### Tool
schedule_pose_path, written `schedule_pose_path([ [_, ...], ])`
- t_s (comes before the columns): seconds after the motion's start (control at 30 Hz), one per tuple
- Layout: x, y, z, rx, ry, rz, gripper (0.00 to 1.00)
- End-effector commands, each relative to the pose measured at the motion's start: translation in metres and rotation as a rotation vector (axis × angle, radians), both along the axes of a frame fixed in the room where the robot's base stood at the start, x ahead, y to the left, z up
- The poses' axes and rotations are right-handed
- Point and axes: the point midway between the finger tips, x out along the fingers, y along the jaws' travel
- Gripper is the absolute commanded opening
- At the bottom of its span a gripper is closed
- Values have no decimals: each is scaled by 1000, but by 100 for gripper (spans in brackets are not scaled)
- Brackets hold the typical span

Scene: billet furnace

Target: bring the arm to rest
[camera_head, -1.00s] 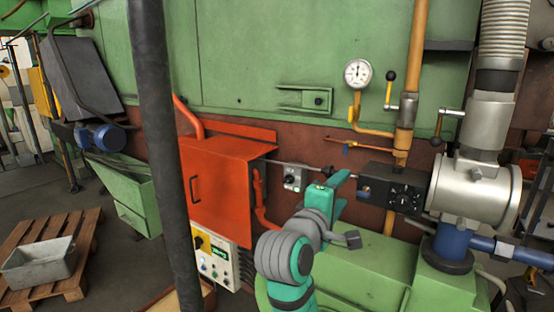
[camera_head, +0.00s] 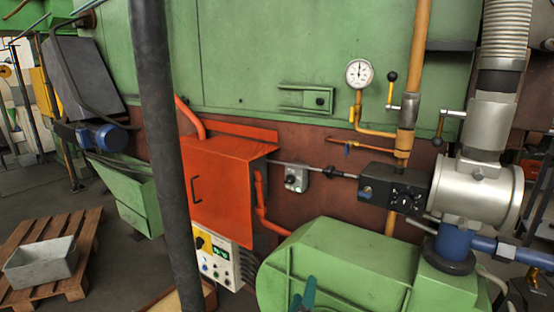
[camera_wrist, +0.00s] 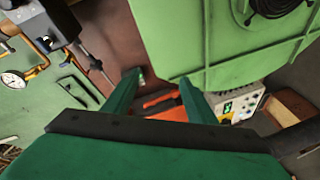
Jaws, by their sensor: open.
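My gripper (camera_wrist: 162,80) shows in the wrist view with its two teal fingers spread apart and nothing held between them. Behind the fingers are the orange box and the control panel, apart from them. In the head view only a small teal tip of my gripper (camera_head: 304,294) shows at the bottom edge, in front of the green housing (camera_head: 350,262). The rest of my arm is below the picture.
The orange box (camera_head: 228,190) and control panel (camera_head: 216,262) stand left of the housing. A black actuator (camera_head: 392,193), silver pipe body (camera_head: 475,190) and gauge (camera_head: 358,73) are on the right. A dark post (camera_head: 163,150) crosses the left. A pallet (camera_head: 75,285) lies on the floor.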

Motion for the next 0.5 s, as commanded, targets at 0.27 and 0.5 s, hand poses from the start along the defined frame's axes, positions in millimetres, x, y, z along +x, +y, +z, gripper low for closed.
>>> schedule_pose_path([
  [0.27,-62,32,-85,198,-6,62,52],
  [0.5,-126,52,-137,374,-15,91,52],
])
